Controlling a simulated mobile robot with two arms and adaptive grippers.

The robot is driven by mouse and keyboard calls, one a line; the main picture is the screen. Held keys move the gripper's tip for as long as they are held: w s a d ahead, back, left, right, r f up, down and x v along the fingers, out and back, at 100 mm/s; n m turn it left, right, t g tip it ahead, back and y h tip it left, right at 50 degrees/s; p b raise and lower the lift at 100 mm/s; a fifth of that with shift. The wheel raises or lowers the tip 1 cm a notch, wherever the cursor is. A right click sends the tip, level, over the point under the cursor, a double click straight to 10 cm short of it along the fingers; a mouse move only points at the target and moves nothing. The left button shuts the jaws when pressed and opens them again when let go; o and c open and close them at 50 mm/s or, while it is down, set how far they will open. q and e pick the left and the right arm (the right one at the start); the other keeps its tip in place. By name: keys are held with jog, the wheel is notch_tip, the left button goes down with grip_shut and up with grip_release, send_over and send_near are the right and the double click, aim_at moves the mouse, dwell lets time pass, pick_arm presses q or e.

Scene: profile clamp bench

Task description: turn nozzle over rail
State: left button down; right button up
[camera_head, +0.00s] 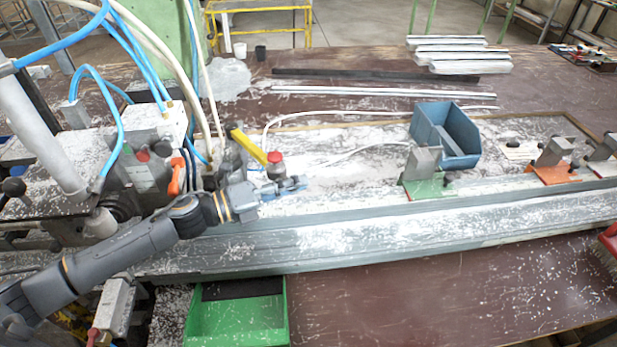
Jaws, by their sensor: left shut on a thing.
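My left gripper (292,186) reaches in from the left, over the back side of the long grey rail (400,230). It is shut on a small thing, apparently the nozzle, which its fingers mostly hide. A red-capped part (275,158) stands just behind the fingers, and a yellow bar (248,146) slants down towards it from the upper left. I cannot tell whether these parts join the held thing. My right gripper is not in view.
A blue bin (458,150) and a green-based clamp (424,180) stand right of my gripper. Orange-based clamps (553,168) sit further right. A machine with blue and white hoses fills the left. A green bin (235,318) is in front. Metal bars (370,91) lie behind.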

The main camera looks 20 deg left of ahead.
pick_arm(q)
jog(key=shift+s+a+r+m+g+h, duration=0.1)
jog(key=shift+s+a+m+g+h, duration=0.25)
jog(key=shift+s+a+g, duration=0.2)
jog(key=c, duration=1.4)
grip_release()
jog(key=o, duration=0.3)
jog(key=shift+a, duration=0.1)
jog(key=shift+o, duration=0.2)
